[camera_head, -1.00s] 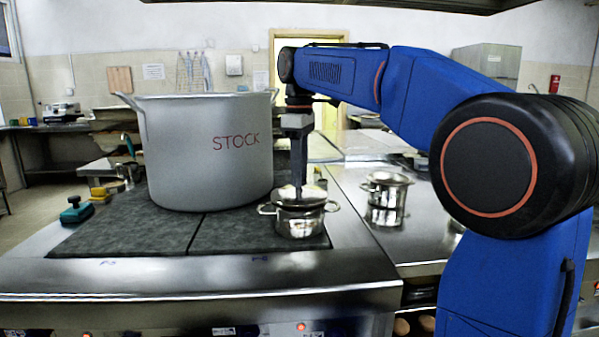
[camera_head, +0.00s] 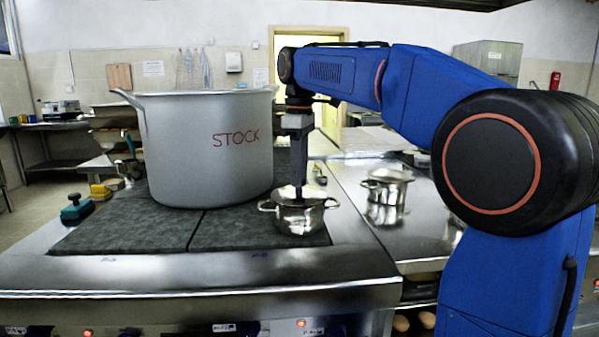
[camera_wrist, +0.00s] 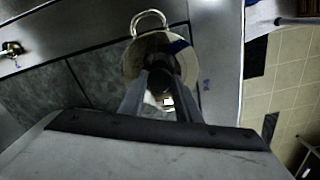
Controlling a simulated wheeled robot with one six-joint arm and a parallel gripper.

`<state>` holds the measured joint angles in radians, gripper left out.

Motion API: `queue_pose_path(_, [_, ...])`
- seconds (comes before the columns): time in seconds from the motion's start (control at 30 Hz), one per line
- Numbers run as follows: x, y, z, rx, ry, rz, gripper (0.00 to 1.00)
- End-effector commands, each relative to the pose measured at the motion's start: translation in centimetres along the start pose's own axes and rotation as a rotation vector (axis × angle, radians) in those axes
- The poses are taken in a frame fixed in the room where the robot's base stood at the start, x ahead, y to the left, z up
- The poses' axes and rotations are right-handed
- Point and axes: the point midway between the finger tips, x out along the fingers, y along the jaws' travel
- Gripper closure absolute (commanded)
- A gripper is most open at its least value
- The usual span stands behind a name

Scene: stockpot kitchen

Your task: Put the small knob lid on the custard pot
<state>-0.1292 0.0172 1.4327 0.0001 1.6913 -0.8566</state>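A small shiny metal pot with two loop handles, which I take for the custard pot (camera_head: 300,219), stands upright on the dark cooktop. The small knob lid (camera_head: 287,196) is a shallow metal disc at the pot's mouth, roughly level and centred; I cannot tell whether it is fully seated. My gripper (camera_head: 298,184) points straight down over it, with its fingers at the knob. In the wrist view, my gripper (camera_wrist: 160,92) has its fingers on either side of the dark knob (camera_wrist: 160,80), apparently shut on it. The fingers hide part of the lid.
A large grey stockpot (camera_head: 205,150) marked STOCK stands close on the left. Another small metal pot (camera_head: 386,192) stands on the steel counter (camera_head: 420,225) to the right. A teal-and-black object (camera_head: 77,208) sits at the cooktop's left edge. The cooktop's front (camera_head: 150,230) is clear.

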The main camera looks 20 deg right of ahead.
Motion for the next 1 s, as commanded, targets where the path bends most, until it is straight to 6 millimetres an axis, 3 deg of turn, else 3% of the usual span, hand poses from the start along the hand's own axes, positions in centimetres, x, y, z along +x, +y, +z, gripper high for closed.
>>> queue_pose_path(0.03, [0.0, 0.0, 0.0, 0.000, 0.000, 0.000, 0.58])
queue_pose_path(0.1, [0.0, 0.0, 0.0, 0.000, 0.000, 0.000, 0.48])
queue_pose_path(0.47, [-0.5, 0.0, 0.0, 0.000, 0.000, 0.000, 0.48])
queue_pose_path(0.63, [-2.5, 0.1, -0.1, 0.000, 0.001, 0.001, 0.48])
queue_pose_path(1.0, [-9.4, 0.1, -0.1, 0.000, 0.001, 0.001, 0.48])
